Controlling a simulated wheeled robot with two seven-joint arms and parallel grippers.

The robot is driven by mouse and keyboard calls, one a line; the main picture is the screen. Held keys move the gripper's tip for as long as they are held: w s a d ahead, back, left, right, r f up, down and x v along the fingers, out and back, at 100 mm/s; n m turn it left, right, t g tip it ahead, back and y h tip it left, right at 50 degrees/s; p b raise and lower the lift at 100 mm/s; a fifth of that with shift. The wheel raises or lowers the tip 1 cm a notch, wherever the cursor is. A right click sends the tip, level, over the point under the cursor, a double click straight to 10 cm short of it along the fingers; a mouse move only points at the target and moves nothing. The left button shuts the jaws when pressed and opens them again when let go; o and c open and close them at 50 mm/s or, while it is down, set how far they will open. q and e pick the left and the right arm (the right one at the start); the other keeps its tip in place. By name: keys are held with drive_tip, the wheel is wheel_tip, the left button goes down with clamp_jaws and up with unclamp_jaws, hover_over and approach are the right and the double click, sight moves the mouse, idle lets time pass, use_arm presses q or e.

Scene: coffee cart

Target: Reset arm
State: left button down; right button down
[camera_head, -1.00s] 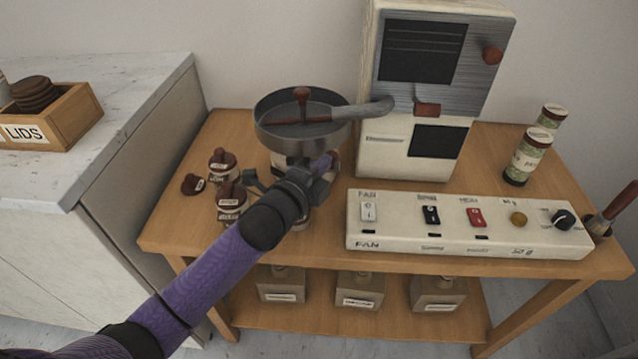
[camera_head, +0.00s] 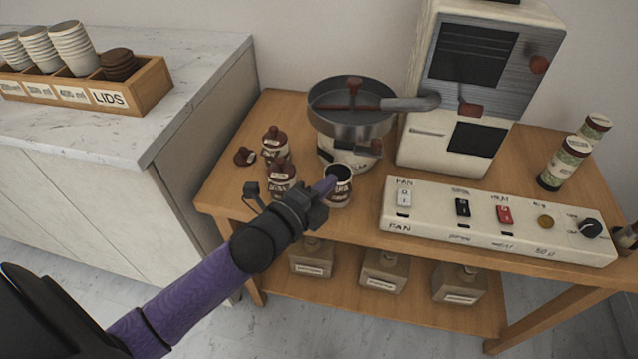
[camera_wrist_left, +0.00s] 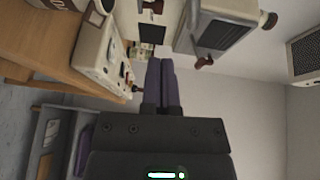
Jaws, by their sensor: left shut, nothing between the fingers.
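My left arm reaches in from the lower left. My right gripper is not in view.
The wooden cart (camera_head: 235,190) holds lidded jars (camera_head: 283,180), a pan (camera_head: 350,122) on a round base, a cream machine (camera_head: 470,85) and a switch panel (camera_head: 495,222). A counter (camera_head: 110,135) with a cup-and-lid box (camera_head: 150,90) stands left. Floor shows between.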

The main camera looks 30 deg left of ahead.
use_arm(q)
drive_tip(key=s+a+f+n+g+y, duration=0.1)
drive_tip(key=s+a+f+n+g, duration=0.15)
drive_tip(key=s+f, duration=0.45)
drive_tip(key=s+a+f+n+g+y, duration=0.1)
drive_tip(key=s+f+n+g, duration=0.25)
drive_tip(key=f, duration=0.65)
drive_tip(key=s+a+f+n+g+y, duration=0.1)
drive_tip(key=s+f+n+g+y, duration=0.25)
drive_tip(key=f, duration=0.55)
drive_tip(key=s+f+n+g, duration=0.2)
drive_tip(key=s+f, duration=0.1)
drive_tip(key=s, duration=0.6)
drive_tip(key=s+d+f+n+g+h, duration=0.1)
drive_tip(key=s+f+n+g, duration=0.2)
drive_tip(key=s, duration=0.7)
drive_tip(key=s+d+f+n+g, duration=0.1)
drive_tip(key=s+f+n+g, duration=0.2)
drive_tip(key=s, duration=0.7)
drive_tip(key=shift+f, duration=0.45)
drive_tip(key=shift+h, duration=0.25)
